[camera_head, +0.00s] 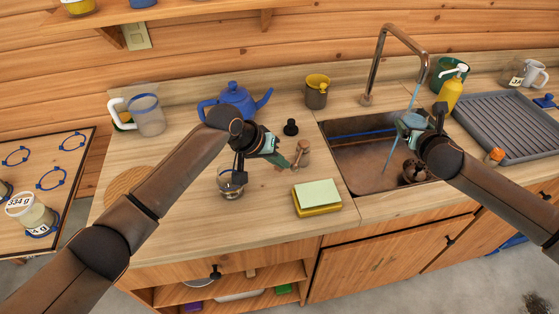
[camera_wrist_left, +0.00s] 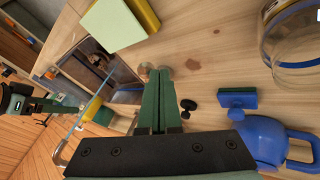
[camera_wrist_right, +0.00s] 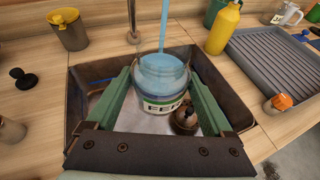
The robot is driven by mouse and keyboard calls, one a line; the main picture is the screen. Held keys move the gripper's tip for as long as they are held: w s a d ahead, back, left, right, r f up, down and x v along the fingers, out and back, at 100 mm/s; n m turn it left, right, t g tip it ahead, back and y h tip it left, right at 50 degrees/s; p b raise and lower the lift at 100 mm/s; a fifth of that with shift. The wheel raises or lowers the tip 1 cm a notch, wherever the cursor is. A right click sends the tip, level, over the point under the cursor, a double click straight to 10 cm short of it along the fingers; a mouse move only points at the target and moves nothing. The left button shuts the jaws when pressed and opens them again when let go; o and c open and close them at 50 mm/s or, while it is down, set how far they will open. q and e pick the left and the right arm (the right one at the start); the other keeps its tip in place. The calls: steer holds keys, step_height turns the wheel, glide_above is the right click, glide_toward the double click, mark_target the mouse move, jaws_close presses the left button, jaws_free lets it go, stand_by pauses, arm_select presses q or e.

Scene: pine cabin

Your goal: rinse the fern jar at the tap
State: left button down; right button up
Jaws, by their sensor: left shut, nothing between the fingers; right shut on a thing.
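The fern jar (camera_wrist_right: 162,85) is a clear glass jar with a partly visible label starting "FE". My right gripper (camera_wrist_right: 162,72) is shut on it, with one finger on each side. It is over the sink (camera_head: 348,172), mouth up, in the blue water stream (camera_wrist_right: 165,25) from the tap (camera_head: 400,40). In the head view the jar (camera_head: 411,121) is partly hidden by my right gripper (camera_head: 418,124). My left gripper (camera_head: 284,160) is shut and empty above the counter; its closed fingers also show in the left wrist view (camera_wrist_left: 160,78).
A dark round vessel (camera_head: 414,170) sits in the sink. A sponge (camera_head: 318,196), wooden stopper (camera_head: 303,153), small glass jar (camera_head: 231,186) and blue teapot (camera_head: 236,99) stand left of the sink. A yellow bottle (camera_head: 450,92) and grey drainboard (camera_head: 505,124) are right of it.

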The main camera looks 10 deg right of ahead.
arm_select(q)
steer(key=shift+s+d+n+t+y, duration=0.3)
steer(key=shift+s+d+n+t, duration=0.3)
steer(key=shift+s+d+n, duration=0.45)
arm_select(e)
steer(key=shift+r, duration=0.1)
arm_select(q)
steer(key=shift+s+d+n, duration=0.15)
steer(key=shift+s+d, duration=0.05)
steer(key=shift+d, duration=0.55)
steer(key=shift+s+d+n, duration=0.1)
steer(key=shift+s+d, duration=0.05)
steer(key=shift+d, duration=0.6)
steer(key=shift+s+a, duration=0.15)
steer(key=shift+a, duration=0.35)
steer(key=s+v, duration=0.1)
steer(key=v, duration=1.1)
steer(key=shift+s+a+f, duration=0.2)
steer(key=shift+a+f, duration=0.05)
steer(key=shift+f, duration=0.15)
